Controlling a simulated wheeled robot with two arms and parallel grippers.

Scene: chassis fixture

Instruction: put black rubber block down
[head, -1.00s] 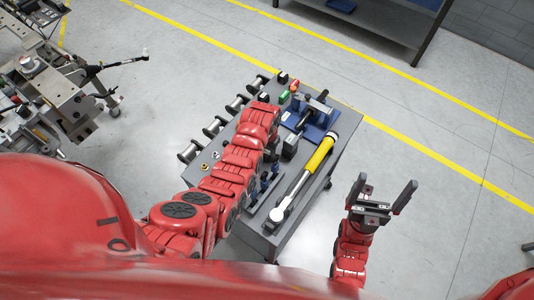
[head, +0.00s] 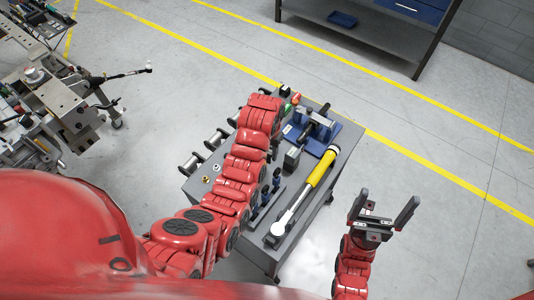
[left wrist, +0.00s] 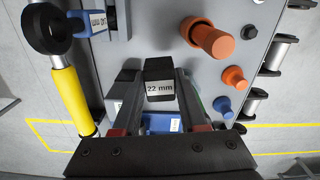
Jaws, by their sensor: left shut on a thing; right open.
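The black rubber block (left wrist: 160,75), with a white "22 mm" label, sits between the fingers of my left gripper (left wrist: 160,95) in the left wrist view. The fingers are shut on it, with the grey tabletop and a blue fixture below. I cannot tell the block's height above the surface. In the head view, my left arm reaches over the cart (head: 235,250) and hides most of the left gripper and the block. My right gripper (head: 386,206) is open and empty, off the cart's right side.
A yellow-handled wrench (head: 318,170) and a blue fixture (head: 322,138) lie on the cart's right side. Metal spools (head: 190,163) line its left edge. Orange pegs (left wrist: 212,40) and a blue peg (left wrist: 222,105) stand near the block. A workbench (head: 360,35) is behind.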

